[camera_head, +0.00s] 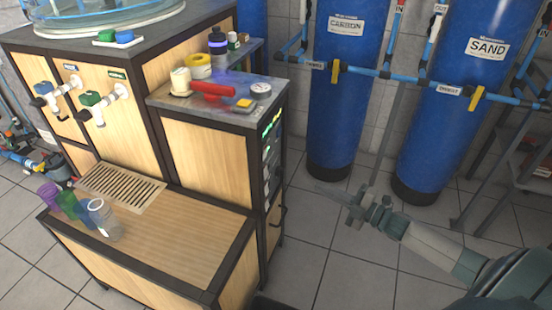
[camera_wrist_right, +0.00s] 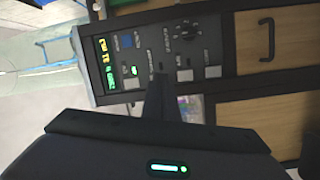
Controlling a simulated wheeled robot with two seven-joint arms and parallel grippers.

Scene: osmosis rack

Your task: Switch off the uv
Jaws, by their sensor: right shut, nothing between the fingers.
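A dark control panel (camera_wrist_right: 150,60) fills the upper middle of the right wrist view, turned sideways. It has a lit green-yellow display (camera_wrist_right: 105,65), a blue button (camera_wrist_right: 127,41), a green-lit switch (camera_wrist_right: 131,71), a dark knob (camera_wrist_right: 185,30) and pale switches. Its labels are too small to read, so I cannot tell which control is the UV one. In the head view the panel shows edge-on (camera_head: 271,125) on the cabinet's right side. My right gripper (camera_head: 338,193) is shut and empty, apart from the panel, to its right. My left gripper is not in view.
The wooden cabinet (camera_head: 205,150) carries a red tool (camera_head: 212,88) and tape (camera_head: 198,66) on top. Cups (camera_head: 100,218) stand on its lower ledge. Blue tanks (camera_head: 345,90) and pipes stand behind my right arm. Tiled floor (camera_head: 340,270) is clear beside the cabinet.

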